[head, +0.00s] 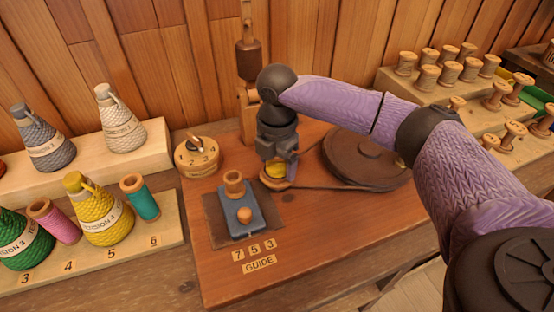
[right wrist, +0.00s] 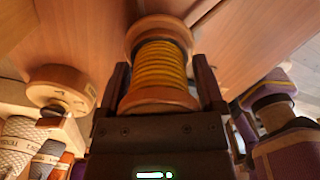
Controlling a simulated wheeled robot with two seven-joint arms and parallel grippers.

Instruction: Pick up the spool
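The spool (right wrist: 160,66) is wooden with yellow thread wound between two round flanges. In the head view only a bit of its yellow thread (head: 277,170) shows below my right gripper (head: 281,163), at the small pulley end of the drive belt. In the right wrist view the two dark fingers of the right gripper (right wrist: 162,80) stand on either side of the spool, close to its near flange. Whether they press on it I cannot tell. My left gripper is not in view.
A large brown wheel (head: 365,160) with a belt lies right of the spool. A numbered dial (head: 197,156) and a blue block (head: 241,213) with wooden knobs are nearby. Racks with yarn cones (head: 101,215) stand left, and empty spools (head: 450,73) stand back right.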

